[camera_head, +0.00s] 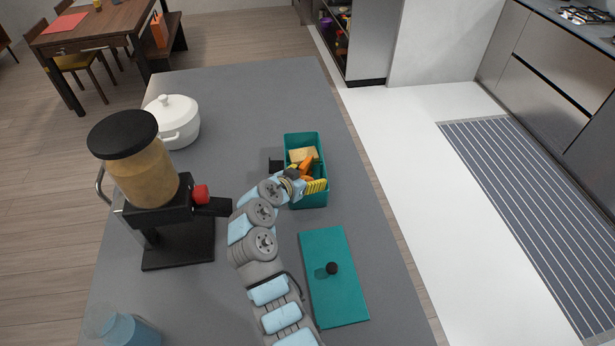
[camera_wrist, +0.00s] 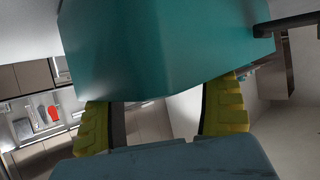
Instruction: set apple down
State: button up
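No apple can be made out in either view. My gripper (camera_head: 308,178) is at the open teal box (camera_head: 308,200) on the grey counter, with its yellow ribbed fingers over the box's near part. In the wrist view the two yellow fingers (camera_wrist: 162,108) stand wide apart with nothing seen held between them. A large teal surface (camera_wrist: 165,45), which looks like the box, fills the top of that view and meets the finger ends. Orange and tan items (camera_head: 305,158) lie in the box, partly hidden by my gripper.
The teal lid (camera_head: 340,285) with a black knob lies on the counter, right of my arm. A black dispenser with an amber jar (camera_head: 145,175) and a white pot (camera_head: 178,125) stand left. A blue glass (camera_head: 130,330) is at the front left.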

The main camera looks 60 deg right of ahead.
jog(key=shift+r, duration=0.1)
jog(key=shift+a+r+p, duration=0.1)
jog(key=shift+r+p, duration=0.6)
jog(key=shift+p, duration=0.4)
jog(key=v, duration=1.1)
jog(key=shift+a+b, duration=0.45)
